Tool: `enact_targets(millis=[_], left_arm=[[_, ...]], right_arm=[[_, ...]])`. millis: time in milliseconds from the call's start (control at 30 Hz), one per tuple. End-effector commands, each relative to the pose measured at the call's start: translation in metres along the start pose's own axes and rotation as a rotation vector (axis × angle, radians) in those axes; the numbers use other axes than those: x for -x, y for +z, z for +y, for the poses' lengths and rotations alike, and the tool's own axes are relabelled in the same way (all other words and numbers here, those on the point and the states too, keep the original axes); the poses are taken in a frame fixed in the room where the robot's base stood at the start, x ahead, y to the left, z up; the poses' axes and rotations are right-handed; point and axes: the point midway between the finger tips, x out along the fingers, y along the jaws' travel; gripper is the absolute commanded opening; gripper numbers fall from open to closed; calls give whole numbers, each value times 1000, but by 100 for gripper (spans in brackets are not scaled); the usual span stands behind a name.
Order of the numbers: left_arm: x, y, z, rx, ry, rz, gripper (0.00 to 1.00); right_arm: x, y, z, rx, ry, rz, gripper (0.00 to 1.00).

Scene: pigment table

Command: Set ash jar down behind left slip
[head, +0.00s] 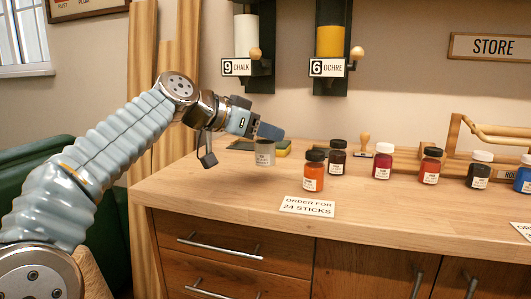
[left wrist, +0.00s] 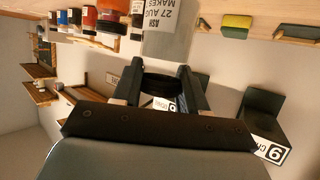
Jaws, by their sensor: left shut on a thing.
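The ash jar (head: 264,154) is grey with a pale label. My left gripper (head: 268,132) is shut on its black lid from above. In the left wrist view the ash jar (left wrist: 162,30) shows upside down, its lid between the fingers of my left gripper (left wrist: 167,72). The jar is upright at the table's left part; I cannot tell whether its base touches the wood. The left slip (head: 307,206), reading "ORDER FOR 24 STICKS", lies near the front edge, ahead and to the right of the jar. My right gripper is not in view.
An orange jar (head: 313,172) stands behind the left slip, right of the ash jar, with a dark jar (head: 337,160) behind it. Several more jars stand to the right. A yellow-green sponge (head: 284,149) lies behind the ash jar. The wood left of the slip is clear.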

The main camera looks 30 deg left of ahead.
Motion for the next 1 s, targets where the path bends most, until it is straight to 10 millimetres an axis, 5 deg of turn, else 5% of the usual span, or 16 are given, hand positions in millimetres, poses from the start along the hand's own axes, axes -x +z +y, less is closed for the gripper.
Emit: enact_targets(millis=[300,733,767,900,1000], left_arm=[[-26,40,-12,2,0,-2,8],[-28,45,-12,0,0,-1,8],[-28,44,-12,0,0,-1,47],[-28,44,-12,0,0,-2,68],[-28,44,-12,0,0,-2,68]], right_arm=[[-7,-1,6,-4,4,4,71],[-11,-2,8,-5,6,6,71],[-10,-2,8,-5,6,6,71],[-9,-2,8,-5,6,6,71],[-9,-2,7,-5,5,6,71]])
